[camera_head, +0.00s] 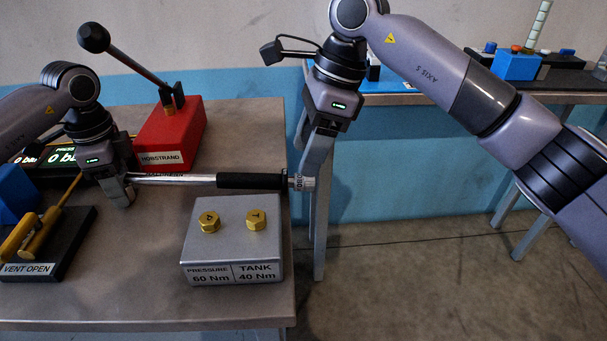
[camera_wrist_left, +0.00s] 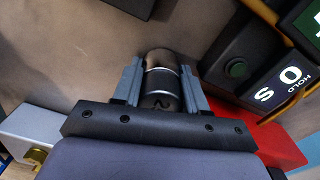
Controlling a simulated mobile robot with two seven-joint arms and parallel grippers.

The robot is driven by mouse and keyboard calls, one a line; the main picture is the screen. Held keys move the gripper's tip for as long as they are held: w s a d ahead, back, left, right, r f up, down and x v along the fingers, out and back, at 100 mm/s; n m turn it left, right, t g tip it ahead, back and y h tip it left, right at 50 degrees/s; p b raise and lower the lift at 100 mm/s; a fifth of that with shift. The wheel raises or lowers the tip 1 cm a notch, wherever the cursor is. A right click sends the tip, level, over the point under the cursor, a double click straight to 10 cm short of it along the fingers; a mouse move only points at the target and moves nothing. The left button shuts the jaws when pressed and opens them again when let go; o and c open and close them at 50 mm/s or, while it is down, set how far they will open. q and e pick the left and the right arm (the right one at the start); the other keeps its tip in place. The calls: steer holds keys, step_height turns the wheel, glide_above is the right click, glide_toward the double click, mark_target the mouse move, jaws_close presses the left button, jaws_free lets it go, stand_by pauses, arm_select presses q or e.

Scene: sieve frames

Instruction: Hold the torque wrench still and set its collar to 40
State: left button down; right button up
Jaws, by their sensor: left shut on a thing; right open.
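The torque wrench (camera_head: 190,180) lies level across the bench top, with a silver shaft, a black grip (camera_head: 250,181) and a pale marked collar (camera_head: 298,184) at its right end, just past the bench's right edge. My left gripper (camera_head: 124,192) is shut on the wrench's left end. In the left wrist view the dark wrench end (camera_wrist_left: 162,82) sits between the two fingers of that gripper (camera_wrist_left: 160,88). My right gripper (camera_head: 308,178) is open, pointing down with its fingers at the collar. The collar's setting is too small to read.
A grey block (camera_head: 232,272) with two brass caps stands in front of the wrench, labelled PRESSURE 60 Nm and TANK 40 Nm. A red lever box (camera_head: 185,135) stands behind it. A vent valve base (camera_head: 60,262) and green display (camera_head: 64,152) are at left. Another bench (camera_head: 400,98) stands behind.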

mark_target(304, 183)
steer(key=w+f+t+h, duration=0.1)
steer(key=f, duration=0.2)
steer(key=w+f+t+h, duration=0.1)
steer(key=f, duration=0.2)
steer(key=w+f+t+h, duration=0.1)
steer(key=f, duration=0.1)
steer(key=shift+d+f+m+h, duration=0.4)
steer(key=c, duration=1)
steer(key=shift+c, duration=0.2)
